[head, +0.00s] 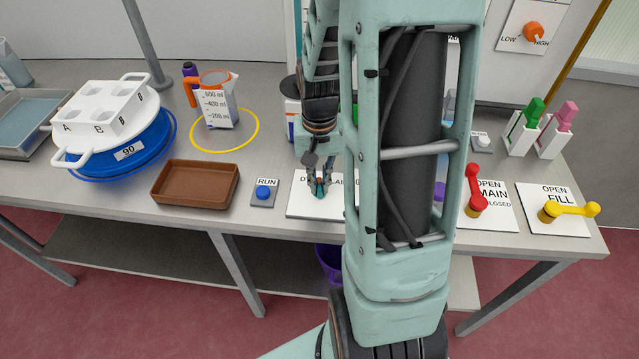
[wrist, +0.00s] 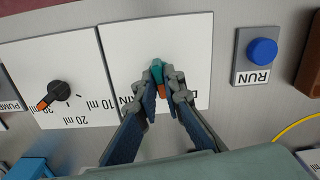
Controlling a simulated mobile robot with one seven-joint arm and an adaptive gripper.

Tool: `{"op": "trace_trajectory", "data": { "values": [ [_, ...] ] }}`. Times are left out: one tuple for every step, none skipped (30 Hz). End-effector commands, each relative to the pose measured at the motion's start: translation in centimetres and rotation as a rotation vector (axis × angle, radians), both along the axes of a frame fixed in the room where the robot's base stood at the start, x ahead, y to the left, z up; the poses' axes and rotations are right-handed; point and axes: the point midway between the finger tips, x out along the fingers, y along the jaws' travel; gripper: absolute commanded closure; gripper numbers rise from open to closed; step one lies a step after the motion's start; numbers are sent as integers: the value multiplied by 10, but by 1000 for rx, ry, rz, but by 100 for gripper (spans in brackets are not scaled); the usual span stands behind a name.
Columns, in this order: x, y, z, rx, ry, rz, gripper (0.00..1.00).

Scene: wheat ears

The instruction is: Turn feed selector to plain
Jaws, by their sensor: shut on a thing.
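The feed selector's white plate (head: 301,206) lies near the table's front edge, right of the RUN button, partly hidden by my arm. In the wrist view the same plate (wrist: 130,45) is seen upside down. Its small teal knob (wrist: 157,66) has a reddish-orange part between my fingers. My gripper (head: 320,187) is over the plate and shut on the knob; its fingers also show in the wrist view (wrist: 160,86). Which label the pointer faces is hard to tell.
A RUN button (head: 263,193) and a brown tray (head: 195,184) stand left of the plate. In the wrist view, a millilitre dial (wrist: 69,94) sits beside the selector. Red (head: 474,190) and yellow (head: 572,209) valve handles are at the right.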

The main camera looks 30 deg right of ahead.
Motion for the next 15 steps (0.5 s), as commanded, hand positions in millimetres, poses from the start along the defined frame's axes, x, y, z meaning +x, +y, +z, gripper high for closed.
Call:
{"op": "trace_trajectory", "data": {
  "values": [
    [1, 1, -1, 0, -1, -41, 100],
    [1, 1, -1, 0, -1, -71, 100],
    [1, 1, -1, 0, -1, -109, 100],
    [1, 1, -1, 0, -1, -136, 100],
    [1, 1, -1, -1, -2, -165, 100],
    [1, 1, -1, -1, -2, -204, 100],
    [1, 1, 0, 0, -2, -231, 100],
    [1, 1, 0, 0, -2, -259, 100],
    [1, 1, 0, -1, -2, -296, 100],
    [1, 1, 0, -1, -2, -323, 100],
    [1, 1, 0, -1, -2, -348, 100],
    [1, 1, 0, -1, -1, -383, 100],
    [1, 1, 0, -1, -1, -408, 100],
    [1, 1, 0, -1, -1, -432, 100],
    [1, 1, 1, 0, -1, -462, 100]
  ]
}}
